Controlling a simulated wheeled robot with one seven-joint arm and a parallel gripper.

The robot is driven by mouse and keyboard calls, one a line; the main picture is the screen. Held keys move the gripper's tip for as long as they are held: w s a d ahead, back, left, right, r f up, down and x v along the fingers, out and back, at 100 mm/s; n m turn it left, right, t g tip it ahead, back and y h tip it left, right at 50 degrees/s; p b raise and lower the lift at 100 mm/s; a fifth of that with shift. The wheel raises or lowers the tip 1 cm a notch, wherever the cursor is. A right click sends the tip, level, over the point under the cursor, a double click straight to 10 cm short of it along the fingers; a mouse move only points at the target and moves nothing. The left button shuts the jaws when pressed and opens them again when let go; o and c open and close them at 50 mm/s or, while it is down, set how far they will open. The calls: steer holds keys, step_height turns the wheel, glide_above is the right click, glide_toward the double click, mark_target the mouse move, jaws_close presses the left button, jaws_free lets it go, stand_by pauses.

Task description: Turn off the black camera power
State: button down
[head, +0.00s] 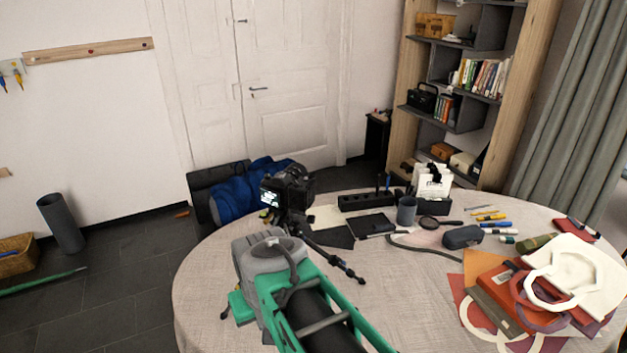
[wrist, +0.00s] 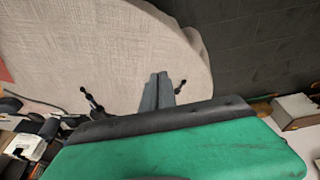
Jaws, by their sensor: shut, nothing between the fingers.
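The black camera (head: 288,188) stands on a small black tripod (head: 318,252) near the left back edge of the round table. Its rear screen (head: 270,196) is lit and faces left toward me. A power switch is too small to make out. My green and grey arm reaches up from the bottom of the head view, in front of the tripod, hiding part of its legs. My gripper's grey fingers (wrist: 158,78) are together and empty in the wrist view, between two dark tripod-leg ends (wrist: 92,101). The camera body does not show in the wrist view.
On the table (head: 215,270) are a black power strip (head: 365,200), a grey cup (head: 406,210), a glasses case (head: 463,237), pens and a pile of bags (head: 560,275). A blue bag (head: 240,190) lies behind the camera. The table's left front is clear.

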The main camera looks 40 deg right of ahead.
mark_target(314, 174)
steer(key=s+d+f+m+g, duration=0.1)
steer(key=s+d+f+m, duration=0.1)
steer(key=s+d+m, duration=0.3)
steer(key=s+d+f+m+y, duration=0.1)
steer(key=s+d+f, duration=0.2)
steer(key=d, duration=0.4)
steer(key=s+d+f+m+g, duration=0.1)
steer(key=s+d+f+m, duration=0.15)
steer(key=s+d, duration=0.3)
steer(key=w+d+m+t, duration=0.1)
steer(key=d+m+t, duration=0.15)
steer(key=d, duration=0.65)
steer(key=w+d+r+m+t+h, duration=0.1)
steer(key=w+d+r+m+t, duration=0.1)
steer(key=w+r+t, duration=0.3)
steer(key=w+d+r+m+t+h, duration=0.1)
steer(key=w+d+r+m+t, duration=0.2)
steer(key=w+r, duration=0.9)
step_height(314, 174, up, 4)
steer(key=t, duration=0.3)
steer(key=shift+w+r+m+h, duration=0.2)
steer(key=shift+w+m+h, duration=0.1)
steer(key=shift+m, duration=0.1)
